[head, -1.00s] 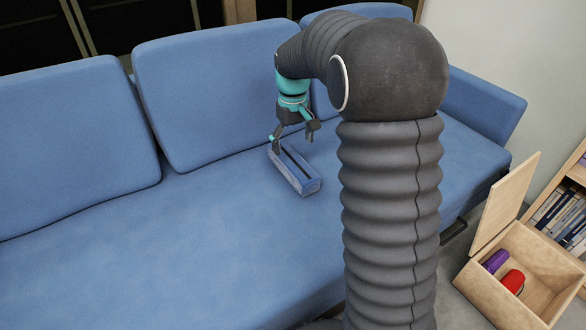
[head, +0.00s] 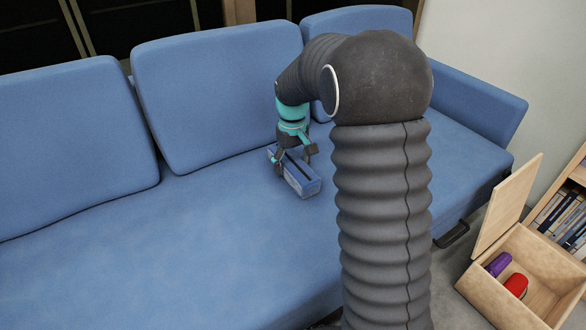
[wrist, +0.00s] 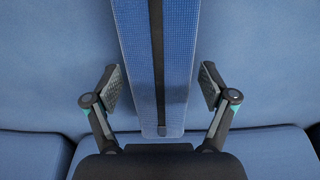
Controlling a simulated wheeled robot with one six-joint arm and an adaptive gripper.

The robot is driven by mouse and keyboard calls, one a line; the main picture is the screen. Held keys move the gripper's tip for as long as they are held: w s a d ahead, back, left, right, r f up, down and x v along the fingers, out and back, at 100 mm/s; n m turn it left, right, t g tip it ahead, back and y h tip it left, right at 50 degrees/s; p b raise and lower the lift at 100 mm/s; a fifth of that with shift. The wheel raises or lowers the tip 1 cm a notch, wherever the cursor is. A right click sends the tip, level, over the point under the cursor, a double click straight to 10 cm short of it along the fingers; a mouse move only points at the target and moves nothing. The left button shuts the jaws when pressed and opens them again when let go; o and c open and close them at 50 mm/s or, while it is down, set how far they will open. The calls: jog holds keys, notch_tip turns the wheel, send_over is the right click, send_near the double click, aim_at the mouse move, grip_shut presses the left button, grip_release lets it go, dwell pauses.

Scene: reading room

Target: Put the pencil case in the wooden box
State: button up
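The pencil case (head: 303,180) is a long blue case with a dark zip strip along its top. It lies on the sofa seat (head: 210,225). In the wrist view the pencil case (wrist: 176,70) runs between my two fingers, with a gap on each side. My gripper (head: 294,158) is open, pointing down over the far end of the case, and touches neither side in the wrist view (wrist: 160,88). The wooden box (head: 500,297) stands open on the floor at the lower right, its lid (head: 506,205) raised.
A purple item (head: 498,264) and a red item (head: 515,286) lie inside the box. A bookshelf (head: 573,185) with books stands behind it. The sofa back cushions (head: 220,85) rise close behind my gripper. The seat to the left is clear.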

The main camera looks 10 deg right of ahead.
aim_at(294, 161)
jog(key=c, duration=1)
jog(key=shift+c, duration=0.2)
jog(key=shift+r, duration=0.5)
jog(key=r, duration=0.2)
jog(key=r+p, duration=0.1)
jog(key=shift+s+d+r, duration=0.1)
jog(key=shift+d+r, duration=0.1)
jog(key=shift+r, duration=0.15)
jog(key=s+d+r+p, duration=0.1)
jog(key=s+d+r, duration=0.5)
jog(key=d, duration=0.3)
jog(key=shift+s+r, duration=0.15)
jog(key=shift+s, duration=0.25)
